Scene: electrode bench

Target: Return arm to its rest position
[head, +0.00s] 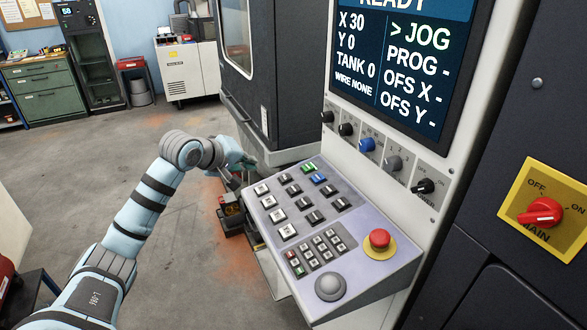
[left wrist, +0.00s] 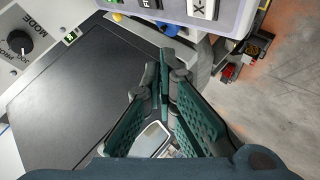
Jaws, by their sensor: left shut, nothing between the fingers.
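My left arm comes in from the lower left of the head view and reaches to the left edge of the sloped control panel (head: 349,230). My left gripper (head: 240,163) is at the panel's far left corner, partly hidden by the wrist. In the left wrist view the gripper's green fingers (left wrist: 168,72) meet at their tips, with nothing between them. The panel's edge and some white keys show above the fingertips there. My right arm and gripper are not in view.
The machine's screen (head: 404,62) reads READY and JOG. A row of knobs lies below it. A red emergency button (head: 380,239) and a yellow main switch plate (head: 543,210) are on the right. Open grey floor (head: 180,255) lies left of the panel; a green cabinet (head: 42,92) stands behind.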

